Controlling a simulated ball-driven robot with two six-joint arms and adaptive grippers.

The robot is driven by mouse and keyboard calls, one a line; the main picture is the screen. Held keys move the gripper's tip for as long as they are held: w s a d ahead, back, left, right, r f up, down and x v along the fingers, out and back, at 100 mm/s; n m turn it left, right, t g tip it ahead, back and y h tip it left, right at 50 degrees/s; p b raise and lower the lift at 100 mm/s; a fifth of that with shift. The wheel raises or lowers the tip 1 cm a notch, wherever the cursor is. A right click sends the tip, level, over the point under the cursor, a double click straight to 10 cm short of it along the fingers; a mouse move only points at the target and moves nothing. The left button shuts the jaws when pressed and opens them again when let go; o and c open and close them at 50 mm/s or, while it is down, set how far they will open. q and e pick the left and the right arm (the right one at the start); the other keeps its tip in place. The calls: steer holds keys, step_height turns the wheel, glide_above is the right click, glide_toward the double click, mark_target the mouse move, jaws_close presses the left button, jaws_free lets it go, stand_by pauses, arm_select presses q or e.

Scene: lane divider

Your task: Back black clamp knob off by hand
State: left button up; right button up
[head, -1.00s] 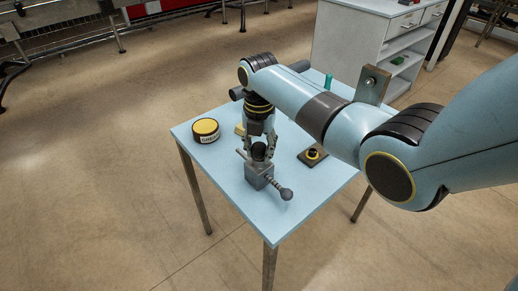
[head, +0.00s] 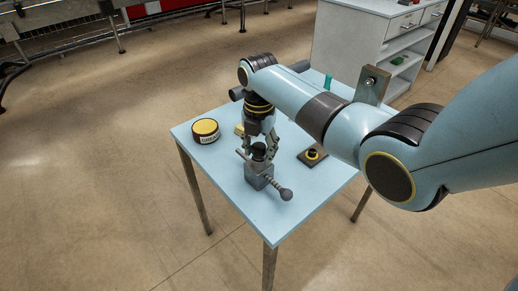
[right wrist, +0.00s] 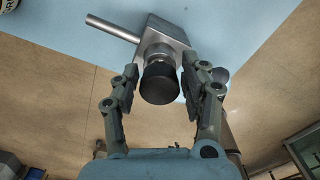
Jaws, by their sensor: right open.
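The black clamp knob (right wrist: 160,83) sits on the grey metal clamp block (right wrist: 165,30), in the middle of the right wrist view. In the head view the clamp block (head: 259,176) stands near the front of the blue table, with the dark knob (head: 258,150) on top. My right gripper (right wrist: 158,85) is open, with one finger on each side of the knob. A gap shows on the left side; on the right the finger is close, and I cannot tell whether it touches. In the head view the right gripper (head: 259,150) points down over the block. My left gripper is not in view.
A grease tin (head: 205,131) with a yellow lid stands at the table's left. A dark plate with a yellow-ringed part (head: 312,156) lies right of the clamp. A rod with a ball end (head: 286,194) sticks out from the block. The front of the table (head: 265,225) is clear.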

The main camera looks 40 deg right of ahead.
steer(key=m, duration=0.3)
steer(key=shift+m, duration=0.4)
steer(key=m, duration=0.4)
steer(key=shift+c, duration=0.2)
steer(key=c, duration=0.6)
steer(key=n, duration=1.1)
steer(key=shift+n, duration=0.4)
steer(key=o, duration=0.6)
steer(key=shift+o, duration=0.2)
